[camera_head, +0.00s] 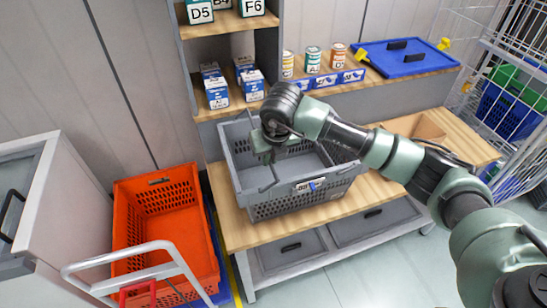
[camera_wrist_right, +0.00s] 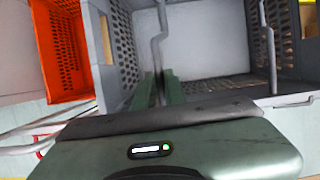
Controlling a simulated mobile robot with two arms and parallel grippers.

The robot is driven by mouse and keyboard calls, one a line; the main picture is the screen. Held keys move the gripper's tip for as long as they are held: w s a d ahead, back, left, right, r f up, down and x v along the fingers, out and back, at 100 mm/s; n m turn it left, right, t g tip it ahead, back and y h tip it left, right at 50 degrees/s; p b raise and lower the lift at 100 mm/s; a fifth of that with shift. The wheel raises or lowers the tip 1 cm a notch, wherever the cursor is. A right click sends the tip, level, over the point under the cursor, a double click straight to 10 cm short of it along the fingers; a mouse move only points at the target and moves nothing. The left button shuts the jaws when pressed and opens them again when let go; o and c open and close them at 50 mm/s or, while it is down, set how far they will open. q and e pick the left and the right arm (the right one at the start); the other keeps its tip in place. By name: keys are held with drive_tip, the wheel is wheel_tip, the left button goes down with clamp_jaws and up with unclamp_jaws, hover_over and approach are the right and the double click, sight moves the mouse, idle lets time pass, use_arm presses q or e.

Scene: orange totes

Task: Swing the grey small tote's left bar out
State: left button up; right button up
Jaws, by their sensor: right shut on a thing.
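The grey small tote (camera_head: 268,209) stands on the wooden bench top, open and empty as far as I see. Its left bar (camera_head: 269,181) is a thin grey cranked rod by the tote's left side; the wrist view shows it running up from my fingers (camera_wrist_right: 156,38). My right gripper (camera_head: 263,152) is over the left part of the tote, its green fingers (camera_wrist_right: 160,88) shut on the left bar. The fingers hide part of the bar. The right bar (camera_wrist_right: 268,45) is on the other side of the tote. My left gripper is not in view.
An orange tote (camera_head: 168,212) stands low at the left, behind a white rail (camera_head: 140,272). Blue-white boxes (camera_head: 217,92) and cans (camera_head: 312,60) stand on shelves behind. A blue lid (camera_head: 405,60) lies at back right.

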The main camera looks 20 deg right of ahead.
drive_tip(key=shift+a+r, duration=0.35)
drive_tip(key=shift+a, duration=0.1)
drive_tip(key=shift+a+r, duration=0.25)
drive_tip(key=shift+a, duration=0.25)
drive_tip(key=shift+a+r, duration=0.25)
drive_tip(key=shift+a, duration=0.25)
